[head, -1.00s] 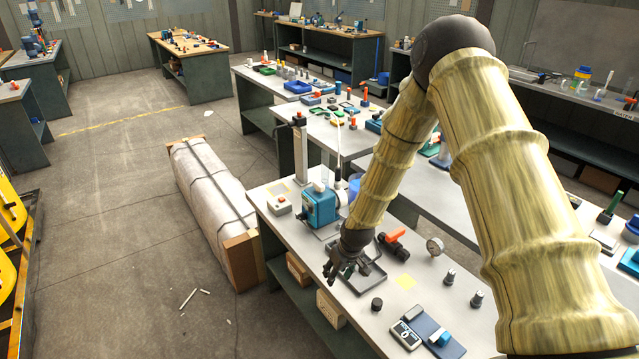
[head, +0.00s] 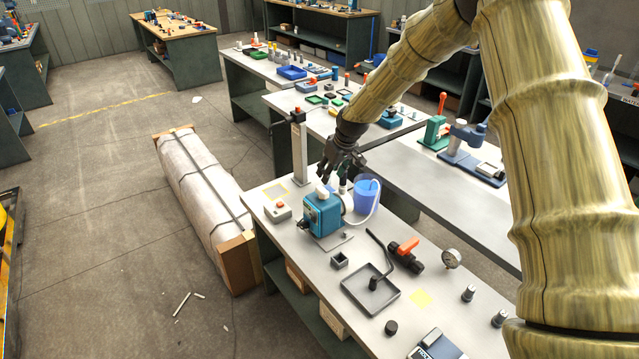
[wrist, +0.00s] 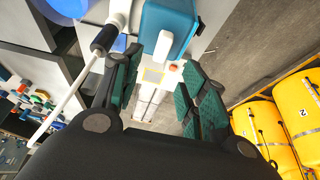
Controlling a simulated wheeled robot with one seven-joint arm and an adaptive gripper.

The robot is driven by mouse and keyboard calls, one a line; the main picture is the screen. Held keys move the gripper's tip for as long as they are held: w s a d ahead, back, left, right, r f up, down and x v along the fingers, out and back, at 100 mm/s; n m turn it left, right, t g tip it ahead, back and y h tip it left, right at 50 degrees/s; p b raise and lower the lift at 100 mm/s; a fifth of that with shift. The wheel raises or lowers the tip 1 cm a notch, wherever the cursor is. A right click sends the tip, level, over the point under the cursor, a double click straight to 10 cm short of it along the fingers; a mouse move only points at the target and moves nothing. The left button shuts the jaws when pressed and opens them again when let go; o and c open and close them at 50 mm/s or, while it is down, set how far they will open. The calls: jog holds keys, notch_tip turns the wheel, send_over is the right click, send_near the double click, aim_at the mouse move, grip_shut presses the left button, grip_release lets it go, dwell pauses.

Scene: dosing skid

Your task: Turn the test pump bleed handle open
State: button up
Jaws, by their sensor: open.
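The blue pump (head: 322,215) stands on the near bench. A white handle-like piece (head: 323,189) is on its top, and I take it for the bleed handle. In the wrist view, the blue pump (wrist: 172,22) and the white piece (wrist: 163,47) are ahead of the fingertips, near the middle. My gripper (head: 336,180) is over the pump, just above and beside the white piece. Its fingers (wrist: 158,88) are spread apart with nothing held between them. I cannot tell from these views whether a finger touches the white piece.
A blue cup (head: 368,196) with a white hose is close behind the pump. A grey post (head: 299,155) rises on the left, near a box with a red button (head: 278,211). A black tray (head: 352,296), orange-handled valve (head: 406,247) and gauge (head: 452,259) are nearer on the bench.

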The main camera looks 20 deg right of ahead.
aim_at(323, 190)
jog(key=p+x, duration=0.2)
jog(key=x, duration=0.3)
jog(key=shift+a+f, duration=0.1)
jog(key=shift+f, duration=0.15)
jog(key=shift+a+f+p, duration=0.1)
jog(key=shift+f+p, duration=0.45)
jog(key=shift+p, duration=0.05)
jog(key=shift+p+x, duration=0.55)
jog(key=shift+x, duration=1.1)
jog(key=shift+w, duration=0.1)
grip_shut()
